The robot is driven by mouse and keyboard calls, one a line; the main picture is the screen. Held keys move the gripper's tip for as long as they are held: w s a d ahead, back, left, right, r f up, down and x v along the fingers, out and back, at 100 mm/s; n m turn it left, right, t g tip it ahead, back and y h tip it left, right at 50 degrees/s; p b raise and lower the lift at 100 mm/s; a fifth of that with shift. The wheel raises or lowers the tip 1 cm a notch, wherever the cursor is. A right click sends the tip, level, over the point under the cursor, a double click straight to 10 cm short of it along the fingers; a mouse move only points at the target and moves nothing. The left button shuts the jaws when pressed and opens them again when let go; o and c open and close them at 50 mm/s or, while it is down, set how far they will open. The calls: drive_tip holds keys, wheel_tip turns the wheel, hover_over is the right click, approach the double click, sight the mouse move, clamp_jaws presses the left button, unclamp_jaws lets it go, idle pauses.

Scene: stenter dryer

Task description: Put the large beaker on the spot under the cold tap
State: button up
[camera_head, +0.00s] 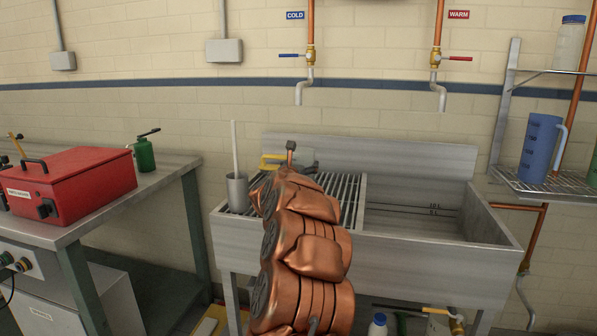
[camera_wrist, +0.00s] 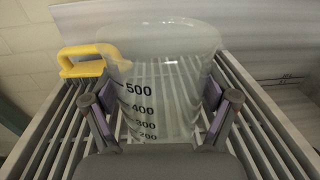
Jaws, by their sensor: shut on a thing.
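The large beaker (camera_wrist: 165,85) is clear, with black marks up to 500. It stands upright between the fingers of my gripper (camera_wrist: 163,112), which is shut on its sides over the slatted rack. In the head view only part of the beaker (camera_head: 306,157) shows past my copper-coloured arm, which hides the gripper. The cold tap (camera_head: 311,58), with a blue handle and a COLD sign, is on the wall above the rack. No marked spot shows under it. I cannot tell whether the beaker touches the rack.
A yellow-handled brush (camera_wrist: 92,60) is close to the beaker's left. A grey cup (camera_head: 237,192) with a rod stands at the rack's left. The slatted rack (camera_head: 345,190) adjoins an open sink basin (camera_head: 410,222). The warm tap (camera_head: 437,58) is to the right.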

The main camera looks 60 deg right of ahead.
drive_tip(key=shift+w+d+p, duration=0.35)
drive_tip(key=shift+w+d, duration=0.8)
drive_tip(key=shift+w, duration=0.15)
drive_tip(key=shift+w+d+f, duration=0.2)
drive_tip(key=shift+w+d, duration=0.05)
drive_tip(key=shift+f, duration=1.7)
drive_tip(key=shift+f+b, duration=0.15)
drive_tip(key=shift+b, duration=0.2)
drive_tip(key=o, duration=1)
drive_tip(key=shift+c, duration=0.2)
